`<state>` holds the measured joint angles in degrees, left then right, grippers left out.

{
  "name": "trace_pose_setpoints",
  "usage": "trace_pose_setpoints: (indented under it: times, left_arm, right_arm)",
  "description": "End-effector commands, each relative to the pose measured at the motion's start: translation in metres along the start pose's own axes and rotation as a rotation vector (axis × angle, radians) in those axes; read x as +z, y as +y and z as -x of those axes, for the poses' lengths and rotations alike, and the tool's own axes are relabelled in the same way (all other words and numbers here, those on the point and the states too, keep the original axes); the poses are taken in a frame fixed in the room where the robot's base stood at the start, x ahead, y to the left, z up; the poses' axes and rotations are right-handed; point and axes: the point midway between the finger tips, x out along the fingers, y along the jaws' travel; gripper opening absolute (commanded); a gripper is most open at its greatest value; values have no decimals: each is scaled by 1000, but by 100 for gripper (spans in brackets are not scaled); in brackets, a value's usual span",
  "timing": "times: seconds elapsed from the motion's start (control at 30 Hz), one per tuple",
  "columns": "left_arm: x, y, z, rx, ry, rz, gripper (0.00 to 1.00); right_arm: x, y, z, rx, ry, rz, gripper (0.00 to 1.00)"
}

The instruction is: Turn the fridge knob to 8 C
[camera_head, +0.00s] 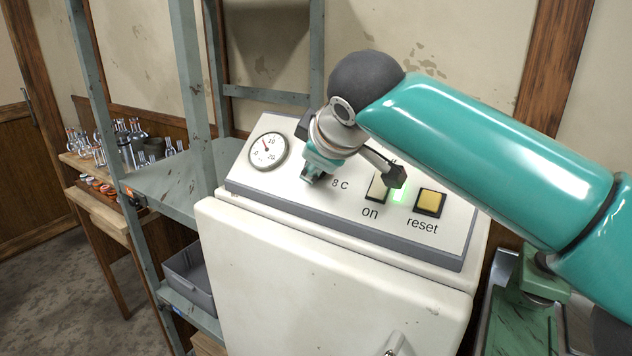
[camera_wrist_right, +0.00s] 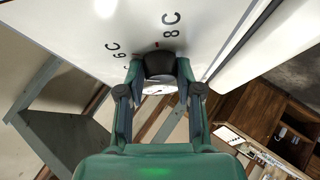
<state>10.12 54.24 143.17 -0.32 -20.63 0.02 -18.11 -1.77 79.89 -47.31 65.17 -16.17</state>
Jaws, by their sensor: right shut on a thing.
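The white fridge (camera_head: 330,270) stands in the middle of the head view, with a sloped panel on top. My right gripper (camera_wrist_right: 160,75) is shut on the dark round fridge knob (camera_wrist_right: 160,64), with one finger on each side. In the head view my right gripper (camera_head: 318,165) and wrist cover most of the knob. The "8 C" label (camera_wrist_right: 171,25) is just beyond the knob in the wrist view, and a "6 C" label (camera_wrist_right: 118,49) is to its left. A small red mark shows at the knob's edge near "8 C". My left gripper is not in view.
The panel bears a round dial (camera_head: 268,151), a lit "on" switch (camera_head: 377,187) and a yellow "reset" button (camera_head: 430,202). A grey-green metal shelf (camera_head: 175,185) stands close at the left, with a grey bin (camera_head: 187,275). Glassware (camera_head: 125,140) stands on a table behind.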

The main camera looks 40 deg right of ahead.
Motion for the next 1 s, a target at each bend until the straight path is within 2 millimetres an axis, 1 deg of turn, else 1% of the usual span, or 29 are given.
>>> trace_pose_setpoints:
  times: [0.03, 0.5, 0.7, 1.0]
  left_arm:
    - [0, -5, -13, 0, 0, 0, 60]
    - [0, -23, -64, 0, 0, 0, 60]
    - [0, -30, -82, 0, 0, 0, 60]
    - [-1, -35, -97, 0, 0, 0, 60]
  right_arm:
    - [3, -6, -4, 22, 2, -33, 0]
    - [2, -11, -5, 269, 26, -403, 0]
    - [1, -13, -6, 375, 35, -559, 0]
    - [-1, -14, -5, 508, 48, -760, 0]
